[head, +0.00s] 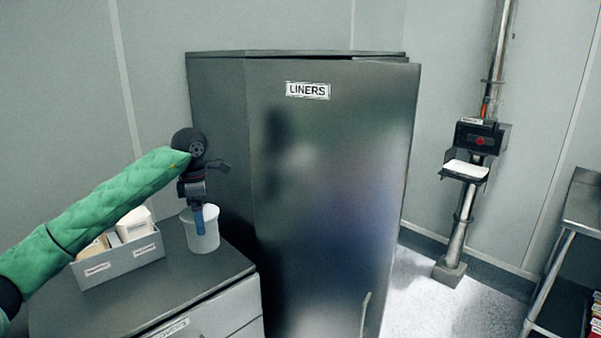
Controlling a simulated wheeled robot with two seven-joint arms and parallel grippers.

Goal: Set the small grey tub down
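The small grey tub (206,238) is pale and upright, over the right part of the counter top, close to the side of the dark cabinet. My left gripper (198,221) comes down from above with its blue finger against the tub's near wall, across the rim. It looks shut on the tub's wall; the other finger is hidden. The tub's base appears at or just above the counter, and I cannot tell whether it touches. My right gripper is not in view.
A grey box (120,265) of packets stands left of the tub on the counter (140,305). The counter's front part is clear. A tall dark cabinet (330,180) labelled LINERS stands right of the tub. A post-mounted device (480,138) and a metal rack (585,205) are farther right.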

